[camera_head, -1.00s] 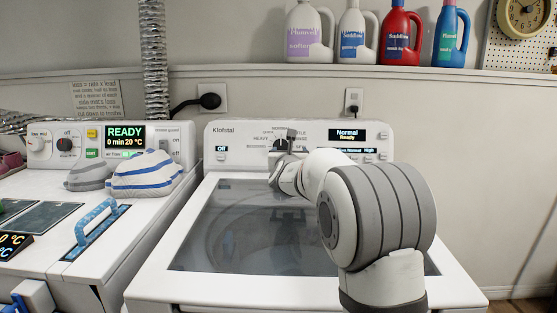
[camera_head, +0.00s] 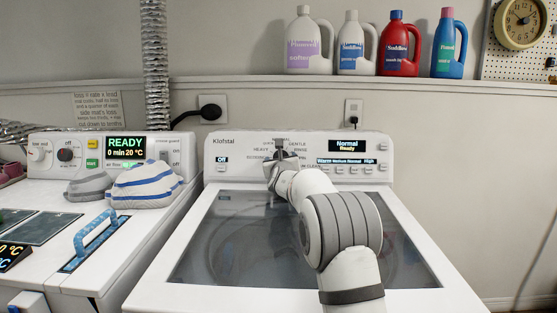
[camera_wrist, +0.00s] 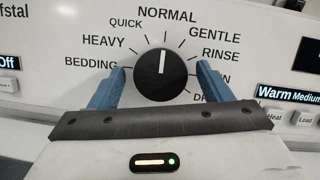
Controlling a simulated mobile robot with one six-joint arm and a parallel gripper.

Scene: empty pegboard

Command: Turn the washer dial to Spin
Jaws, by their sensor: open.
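The washer dial (camera_wrist: 162,78) is a black round knob with a white pointer line. Its line points up at NORMAL in the wrist view. Labels around it include BEDDING, HEAVY, QUICK, GENTLE and RINSE; the label at lower right ending in N is partly hidden by a finger. My gripper (camera_wrist: 157,84) is open, with one blue finger on each side of the dial and a visible gap to it. In the head view my gripper (camera_head: 281,155) is at the washer panel and covers most of the dial. The washer display (camera_head: 347,146) reads Normal, Ready.
The washer's dark glass lid (camera_head: 225,235) lies below my arm. A second machine (camera_head: 150,220) with folded striped cloth (camera_head: 146,186) and a blue handle (camera_head: 95,236) stands at left. Several detergent bottles (camera_head: 398,45) stand on the shelf above.

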